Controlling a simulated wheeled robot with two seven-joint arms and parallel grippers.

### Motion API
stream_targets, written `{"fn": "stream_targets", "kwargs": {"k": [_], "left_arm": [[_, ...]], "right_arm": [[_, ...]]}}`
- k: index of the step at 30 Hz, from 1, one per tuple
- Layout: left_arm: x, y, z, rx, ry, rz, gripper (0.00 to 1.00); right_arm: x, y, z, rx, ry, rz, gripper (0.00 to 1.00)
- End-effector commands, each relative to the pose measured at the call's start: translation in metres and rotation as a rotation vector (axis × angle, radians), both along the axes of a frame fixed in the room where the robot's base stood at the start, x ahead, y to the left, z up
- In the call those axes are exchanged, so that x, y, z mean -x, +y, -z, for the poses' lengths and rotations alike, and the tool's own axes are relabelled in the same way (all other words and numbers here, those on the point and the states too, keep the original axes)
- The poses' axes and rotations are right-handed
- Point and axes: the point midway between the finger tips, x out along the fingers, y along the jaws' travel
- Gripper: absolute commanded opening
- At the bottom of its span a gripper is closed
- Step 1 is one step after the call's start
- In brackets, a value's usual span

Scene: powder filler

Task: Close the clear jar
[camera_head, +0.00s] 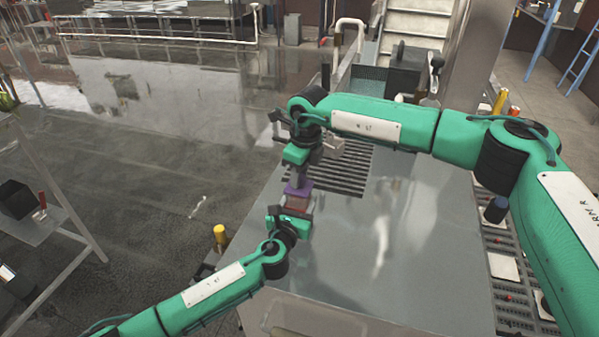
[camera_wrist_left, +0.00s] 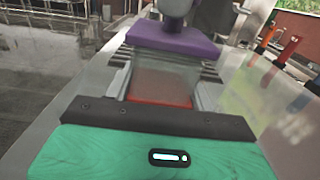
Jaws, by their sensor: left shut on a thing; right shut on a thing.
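The clear jar (camera_head: 297,203) stands near the left edge of the metal table, with reddish content at its bottom. In the left wrist view the jar (camera_wrist_left: 162,84) is between the grey fingers of my left gripper (camera_wrist_left: 165,78), which is shut on its sides. A purple lid (camera_head: 298,188) is directly over the jar's mouth; it also shows in the left wrist view (camera_wrist_left: 175,46). My right gripper (camera_head: 299,177) points down from above and is shut on the lid. I cannot tell whether the lid is seated or just above the rim, which is hidden.
The metal table (camera_head: 400,260) is bare to the right of the jar. A dark slotted grate (camera_head: 345,168) lies behind it. A yellow-topped post (camera_head: 220,235) stands off the table's left edge. A shelf rack (camera_head: 50,215) stands at the far left.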

Motion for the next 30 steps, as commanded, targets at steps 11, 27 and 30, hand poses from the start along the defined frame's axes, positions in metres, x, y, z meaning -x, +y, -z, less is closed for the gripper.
{"fn": "stream_targets", "kwargs": {"k": [11, 27, 30], "left_arm": [[0.000, 0.000, 0.001, 0.000, 0.001, 0.000, 0.13], [0.000, 0.000, 0.001, 0.000, 0.001, 0.000, 0.13], [0.000, 0.000, 0.001, 0.000, 0.001, 0.000, 0.13]], "right_arm": [[0.000, 0.000, 0.008, 0.000, 0.000, 0.000, 0.06], [0.000, -0.001, 0.002, 0.000, -0.001, 0.000, 0.53], [0.000, -0.002, -0.013, -0.001, -0.003, 0.000, 0.53]]}}
